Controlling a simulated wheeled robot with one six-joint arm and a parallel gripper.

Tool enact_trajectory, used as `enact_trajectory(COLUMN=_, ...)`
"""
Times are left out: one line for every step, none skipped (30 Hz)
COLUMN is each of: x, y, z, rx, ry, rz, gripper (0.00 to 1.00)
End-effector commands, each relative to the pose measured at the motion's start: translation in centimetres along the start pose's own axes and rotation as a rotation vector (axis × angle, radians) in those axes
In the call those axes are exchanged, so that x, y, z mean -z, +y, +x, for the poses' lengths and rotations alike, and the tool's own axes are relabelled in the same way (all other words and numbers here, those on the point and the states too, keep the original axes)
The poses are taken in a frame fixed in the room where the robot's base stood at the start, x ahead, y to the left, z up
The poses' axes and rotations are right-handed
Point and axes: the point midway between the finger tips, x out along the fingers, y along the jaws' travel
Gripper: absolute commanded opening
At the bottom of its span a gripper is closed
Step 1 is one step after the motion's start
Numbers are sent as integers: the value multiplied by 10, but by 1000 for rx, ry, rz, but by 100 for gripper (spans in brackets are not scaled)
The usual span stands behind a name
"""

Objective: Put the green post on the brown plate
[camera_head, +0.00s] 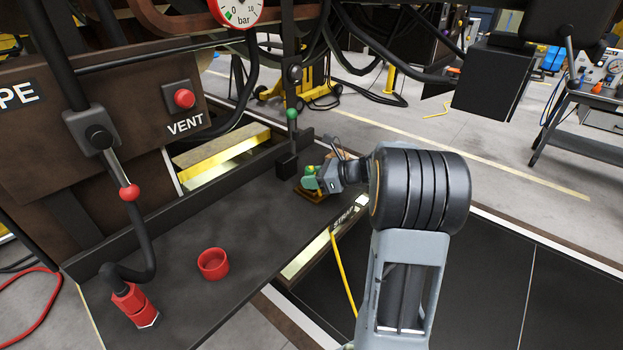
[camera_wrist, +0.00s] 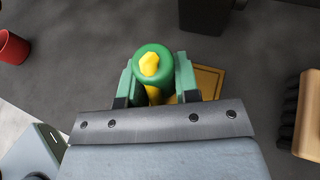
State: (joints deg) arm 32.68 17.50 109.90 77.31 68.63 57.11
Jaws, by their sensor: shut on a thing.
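The green post (camera_wrist: 153,58) with a yellow top stands between the jaws of my gripper (camera_wrist: 158,80) in the wrist view. The gripper is shut on it. The brown plate (camera_wrist: 212,84) lies on the dark surface behind and to the right of the post, partly hidden by the gripper. In the head view my gripper (camera_head: 318,179) and the green post (camera_head: 310,172) are at the far end of the dark deck, over the brown plate (camera_head: 308,195). I cannot tell whether the post touches the plate.
A red cup (camera_head: 213,264) and a red hose fitting (camera_head: 135,307) are on the deck (camera_head: 185,245). A black block with a green-knobbed lever (camera_head: 292,114) stands just behind my gripper. A brush (camera_wrist: 306,115) lies right of it in the wrist view.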

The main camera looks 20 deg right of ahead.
Motion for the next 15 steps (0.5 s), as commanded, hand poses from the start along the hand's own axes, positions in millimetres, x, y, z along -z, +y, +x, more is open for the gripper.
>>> enact_trajectory(x=1, y=0, z=0, rx=1, ry=-1, rz=-1, gripper=0)
enact_trajectory(x=1, y=0, z=0, rx=1, ry=-1, rz=-1, gripper=0)
enact_trajectory(x=1, y=0, z=0, rx=1, ry=-1, rz=-2, gripper=0)
enact_trajectory(x=1, y=0, z=0, rx=1, ry=-1, rz=-2, gripper=0)
enact_trajectory(x=0, y=0, z=0, rx=1, ry=-1, rz=-2, gripper=0)
enact_trajectory(x=0, y=0, z=0, rx=1, ry=-1, rz=-2, gripper=0)
enact_trajectory(x=1, y=0, z=0, rx=1, ry=-1, rz=-2, gripper=0)
enact_trajectory(x=1, y=0, z=0, rx=1, ry=-1, rz=-2, gripper=0)
enact_trajectory(x=2, y=0, z=1, rx=1, ry=-1, rz=-1, gripper=0)
enact_trajectory(x=3, y=0, z=1, rx=1, ry=-1, rz=-1, gripper=0)
enact_trajectory(x=4, y=0, z=2, rx=1, ry=-1, rz=-1, gripper=0)
enact_trajectory(x=5, y=0, z=2, rx=1, ry=-1, rz=-1, gripper=0)
enact_trajectory(x=5, y=0, z=2, rx=1, ry=0, rz=0, gripper=31)
enact_trajectory(x=4, y=0, z=2, rx=1, ry=0, rz=0, gripper=34)
enact_trajectory(x=4, y=0, z=2, rx=1, ry=0, rz=0, gripper=38)
